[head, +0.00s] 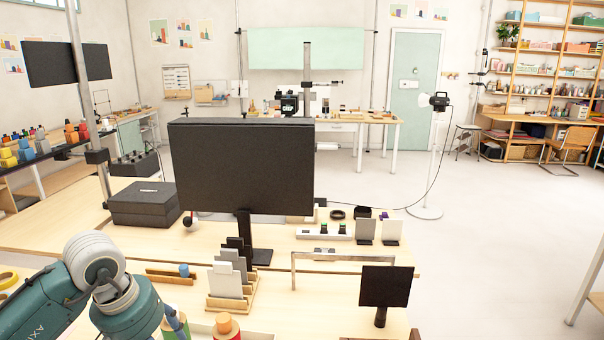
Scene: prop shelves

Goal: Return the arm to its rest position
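One of my arms, teal with white joints, comes in from the lower left of the head view and bends down over the near left part of the desk. Its gripper is not clearly visible; it is below the picture's edge or hidden behind the arm. My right arm and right gripper are not in view. No object can be seen in a gripper.
A wooden desk (375,262) carries a large black monitor (241,168), a wooden rack with cards (226,281), a small black screen (386,286), a metal bar frame (343,256) and a black case (144,203). Floor at right (500,240) is clear.

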